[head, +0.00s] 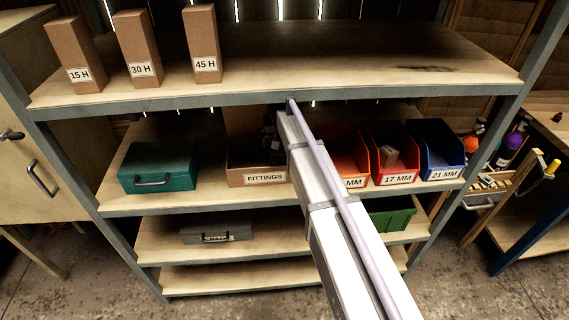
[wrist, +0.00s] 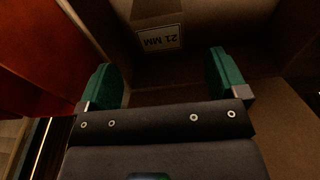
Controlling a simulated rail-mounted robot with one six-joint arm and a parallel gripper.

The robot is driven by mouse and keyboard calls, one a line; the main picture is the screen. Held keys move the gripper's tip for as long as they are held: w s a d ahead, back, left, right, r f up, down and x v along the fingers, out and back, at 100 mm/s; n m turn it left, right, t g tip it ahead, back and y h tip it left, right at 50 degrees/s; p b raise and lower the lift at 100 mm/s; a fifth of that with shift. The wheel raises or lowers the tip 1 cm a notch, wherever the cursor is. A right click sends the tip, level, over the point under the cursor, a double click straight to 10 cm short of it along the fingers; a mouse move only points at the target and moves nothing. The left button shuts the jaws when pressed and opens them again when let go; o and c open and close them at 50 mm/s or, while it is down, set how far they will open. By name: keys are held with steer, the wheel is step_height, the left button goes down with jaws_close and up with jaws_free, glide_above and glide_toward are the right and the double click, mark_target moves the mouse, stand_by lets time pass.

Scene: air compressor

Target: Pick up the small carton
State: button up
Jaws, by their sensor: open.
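A small brown carton (wrist: 157,10) with a white label, reading 21 MM upside down, shows at the top of the wrist view. It lies inside an open cardboard box (wrist: 285,110), which the head view shows as the FITTINGS box (head: 240,176) on the second shelf. My gripper (wrist: 165,78) is open, with its two green fingertips apart and nothing between them. The carton is beyond the fingertips, roughly in line with the gap. In the head view my arm hides part of the box, and the carton cannot be made out there.
A green metal case (head: 158,167) stands left of the box. An orange bin (head: 346,150), a red 17 MM bin (head: 393,179) holding a small brown block (head: 388,155), and a blue 21 MM bin (head: 440,150) stand to the right. The upper shelf (head: 330,65) is overhead.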

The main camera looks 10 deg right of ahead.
mark_target(279, 153)
steer(key=f+b, duration=0.2)
steer(key=f, duration=0.1)
steer(key=f+b, duration=0.2)
steer(key=f, duration=0.1)
steer(key=w+f+b, duration=0.1)
steer(key=f+b, duration=0.2)
steer(key=shift+r, duration=0.3)
steer(key=c, duration=1.1)
steer(key=shift+o, duration=0.2)
step_height(279, 153, up, 12)
steer(key=p, duration=1.2)
steer(key=s+a, duration=0.2)
steer(key=s, duration=1.8)
steer(key=shift+a+f, duration=0.25)
